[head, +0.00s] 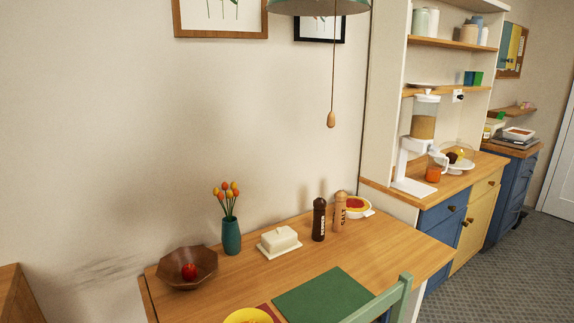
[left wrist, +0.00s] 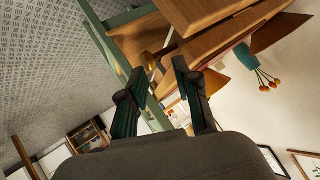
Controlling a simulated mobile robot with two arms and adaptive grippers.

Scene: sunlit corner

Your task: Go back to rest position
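My left gripper (left wrist: 160,72) shows in the left wrist view with its two dark fingers spread apart and nothing between them. Beyond the fingers, the wooden table (left wrist: 215,14) appears tilted. No part of either arm shows in the head view. My right gripper is in neither view.
The table (head: 220,282) holds a wooden bowl (head: 200,254) with a red apple (head: 189,271), a tulip vase (head: 231,236), a butter dish (head: 279,241) and two mills (head: 319,219). A green chair (head: 396,300) stands at its front. A lamp (head: 318,6) hangs above.

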